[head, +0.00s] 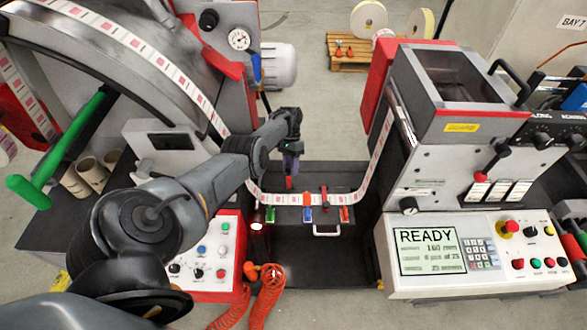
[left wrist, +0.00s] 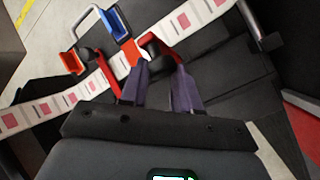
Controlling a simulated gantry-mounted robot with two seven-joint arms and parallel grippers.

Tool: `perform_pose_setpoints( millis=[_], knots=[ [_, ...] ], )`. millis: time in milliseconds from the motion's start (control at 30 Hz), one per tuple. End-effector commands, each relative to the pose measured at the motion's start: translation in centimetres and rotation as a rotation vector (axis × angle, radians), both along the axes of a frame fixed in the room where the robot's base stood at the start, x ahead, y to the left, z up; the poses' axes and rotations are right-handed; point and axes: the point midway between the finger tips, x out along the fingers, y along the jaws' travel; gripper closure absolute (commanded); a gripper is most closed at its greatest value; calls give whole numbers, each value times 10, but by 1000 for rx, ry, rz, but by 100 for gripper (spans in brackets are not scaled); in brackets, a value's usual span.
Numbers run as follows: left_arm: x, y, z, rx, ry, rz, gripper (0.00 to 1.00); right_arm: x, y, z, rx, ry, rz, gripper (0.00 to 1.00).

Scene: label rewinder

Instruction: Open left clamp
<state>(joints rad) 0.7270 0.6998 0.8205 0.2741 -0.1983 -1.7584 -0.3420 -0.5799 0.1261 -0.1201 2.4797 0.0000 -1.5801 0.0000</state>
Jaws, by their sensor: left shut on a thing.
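The left clamp (head: 290,183) shows as a small red lever at the label strip (head: 265,199), partly hidden by my left gripper. My left gripper (head: 291,163) comes in from above it with purple fingers. In the left wrist view the fingers (left wrist: 160,88) stand on either side of the red and black clamp (left wrist: 160,48) and are shut on it. The right clamp (head: 325,199), with a red handle, stands farther right on the strip. My right gripper is not in view.
Green (head: 270,214), blue (head: 307,214) and orange (head: 345,214) pieces line the front of the strip beside a metal handle (head: 327,231). A printer unit (head: 450,165) with a READY display (head: 428,251) stands right. A large reel (head: 120,50) and green bar (head: 60,155) are left.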

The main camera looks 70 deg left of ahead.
Motion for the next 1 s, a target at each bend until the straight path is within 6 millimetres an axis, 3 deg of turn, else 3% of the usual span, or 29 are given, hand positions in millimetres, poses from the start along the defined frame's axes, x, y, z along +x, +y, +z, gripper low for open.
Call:
perform_pose_setpoints(
  millis=[67, 100, 233, 733, 1000],
  knots=[
    [-5, 6, -3, 18, 1, 8, 100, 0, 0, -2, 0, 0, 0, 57],
    [-5, 6, -4, 19, 2, 8, 63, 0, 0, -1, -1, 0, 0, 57],
    [-4, 6, -3, 16, 1, 7, 43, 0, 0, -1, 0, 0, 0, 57],
    [-2, 3, 1, 10, -2, 3, 43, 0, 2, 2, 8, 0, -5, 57],
    [-2, 3, 24, 10, -2, 4, 43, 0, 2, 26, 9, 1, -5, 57]
  ],
)
